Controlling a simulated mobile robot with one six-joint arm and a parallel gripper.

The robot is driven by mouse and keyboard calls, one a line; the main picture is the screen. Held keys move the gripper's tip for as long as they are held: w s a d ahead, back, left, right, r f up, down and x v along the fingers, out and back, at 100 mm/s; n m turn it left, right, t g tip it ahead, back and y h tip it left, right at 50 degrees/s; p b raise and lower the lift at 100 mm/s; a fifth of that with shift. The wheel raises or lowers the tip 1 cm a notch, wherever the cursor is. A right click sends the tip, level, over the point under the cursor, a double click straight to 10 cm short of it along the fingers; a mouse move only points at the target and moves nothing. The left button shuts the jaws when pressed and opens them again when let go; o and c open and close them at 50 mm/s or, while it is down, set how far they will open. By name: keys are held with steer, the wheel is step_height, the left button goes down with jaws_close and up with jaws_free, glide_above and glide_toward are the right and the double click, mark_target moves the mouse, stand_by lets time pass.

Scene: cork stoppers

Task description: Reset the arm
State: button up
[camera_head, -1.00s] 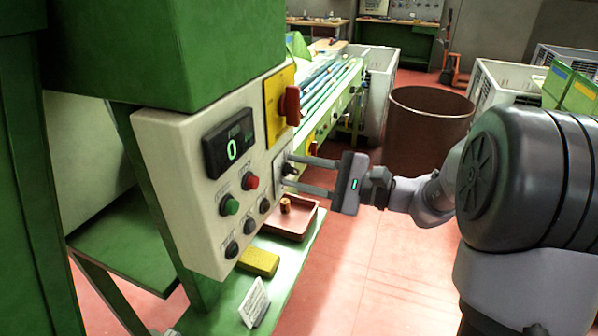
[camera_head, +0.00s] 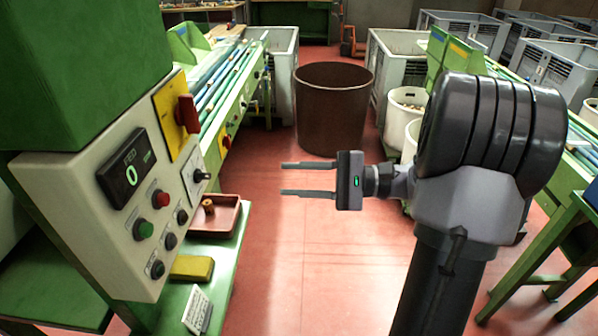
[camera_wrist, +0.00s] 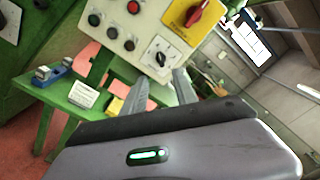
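My gripper (camera_head: 284,179) is open and empty in the head view. Its two parallel fingers point left, over the red floor, clear of the control panel (camera_head: 68,208). In the wrist view my gripper (camera_wrist: 162,92) shows its two fingers apart with nothing between them, and the panel (camera_wrist: 128,25) lies beyond them. The panel carries a display reading 0, a black selector switch (camera_head: 200,176), a red rotary switch (camera_head: 187,114) on a yellow plate, a red button, a green button and several dark buttons.
A red tray (camera_head: 228,213) with a cork stopper (camera_head: 208,206) stands on a green shelf by the panel. A yellow block (camera_head: 192,268) and a small white sign (camera_head: 197,310) are in front. A brown barrel (camera_head: 331,120) stands behind. The floor between is free.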

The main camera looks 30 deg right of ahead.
steer(key=shift+s+d, duration=0.2)
steer(key=shift+d, duration=0.05)
steer(key=s+a+f+n+g+h, duration=0.1)
steer(key=s+a+n+g+h, duration=0.2)
steer(key=a, duration=0.4)
steer(key=s+a+f+n+g, duration=0.1)
steer(key=s+a+n+g, duration=0.15)
steer(key=a+g, duration=0.35)
steer(key=s+a+f+n+t+h, duration=0.1)
steer(key=s+a+n+t+h, duration=0.3)
steer(key=s+h, duration=0.5)
steer(key=shift+a+n+h, duration=0.25)
steer(key=shift+n+h, duration=0.05)
steer(key=shift+n, duration=0.35)
